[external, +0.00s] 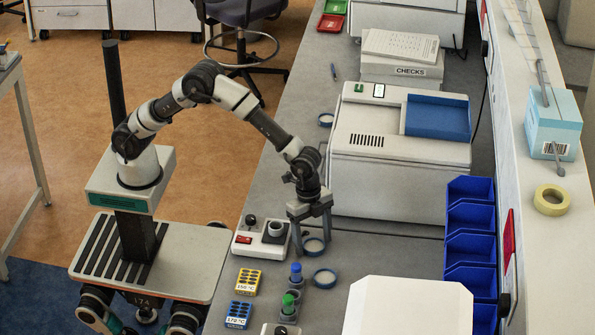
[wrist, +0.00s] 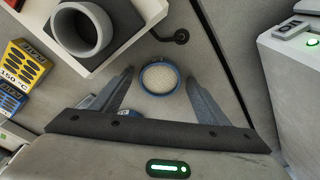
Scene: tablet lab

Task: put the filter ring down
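A filter ring, a blue rim around pale mesh, shows in the wrist view (wrist: 160,78) between the fingertips of my gripper (wrist: 160,73). Gaps show between its rim and both fingers. In the external view the ring (external: 314,254) appears to lie flat on the grey bench, below my gripper (external: 313,243), which points down. My gripper is open, with a finger on either side of the ring. I cannot tell exactly how high the fingertips are. Another blue ring (external: 324,286) lies nearer the camera, and a third (external: 325,125) lies farther back.
A white device with a dark round cup (external: 262,240) stands just left of my gripper. Yellow (external: 247,281) and blue (external: 239,314) blocks, and green- and blue-topped items (external: 290,303), stand nearby. A large white machine (external: 385,180) is behind right. Blue bins (external: 470,248) line the right.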

